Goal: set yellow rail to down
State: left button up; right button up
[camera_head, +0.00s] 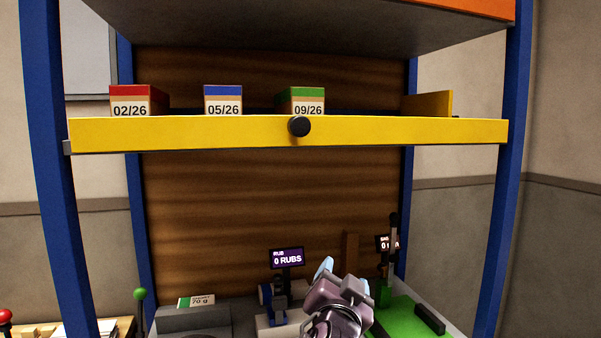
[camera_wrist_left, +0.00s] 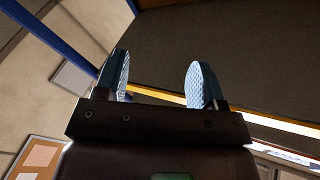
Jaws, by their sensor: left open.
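The yellow rail (camera_head: 400,131) runs level across the front of the upper shelf, between the rack's blue posts. A round black knob (camera_head: 299,126) sits at its middle. The rail's top edge meets the lower part of the date-labelled boxes behind it. My left gripper (camera_head: 338,274) is below the rail and a little right of the knob, apart from both. In the left wrist view its two pale blue finger pads (camera_wrist_left: 158,82) stand wide apart with nothing between them held. A yellow strip (camera_wrist_left: 270,122) shows past the fingers there. My right gripper is not in view.
Red (camera_head: 137,101), blue (camera_head: 223,101) and green (camera_head: 302,102) boxes stand on the shelf behind the rail. Below are a "0 RUBS" display (camera_head: 287,257), a black-topped lever (camera_head: 393,240) and a green board (camera_head: 405,325). The space before the wooden back panel (camera_head: 250,210) looks clear.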

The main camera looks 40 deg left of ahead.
pick_arm(q)
jog(key=s+r+n+y, duration=0.2)
jog(key=r+y, duration=0.1)
jog(key=r, duration=0.5)
jog(key=s+r+n+y, duration=0.2)
jog(key=s+r+n, duration=0.1)
jog(key=r, duration=0.4)
jog(key=n+g+y+p, duration=0.2)
jog(key=n+y, duration=0.2)
send_near(301, 129)
jog(key=a, duration=0.1)
jog(key=p+x, duration=0.2)
jog(key=x, duration=0.7)
jog(key=shift+w+d+r, duration=0.1)
jog(key=shift+w+r, duration=0.1)
jog(key=shift+w, duration=0.1)
jog(key=shift+w+a+r, duration=0.15)
jog(key=shift+w+a, duration=0.25)
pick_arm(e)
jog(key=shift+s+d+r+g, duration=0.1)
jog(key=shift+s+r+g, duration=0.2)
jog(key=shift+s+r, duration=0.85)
pick_arm(q)
grip_shut()
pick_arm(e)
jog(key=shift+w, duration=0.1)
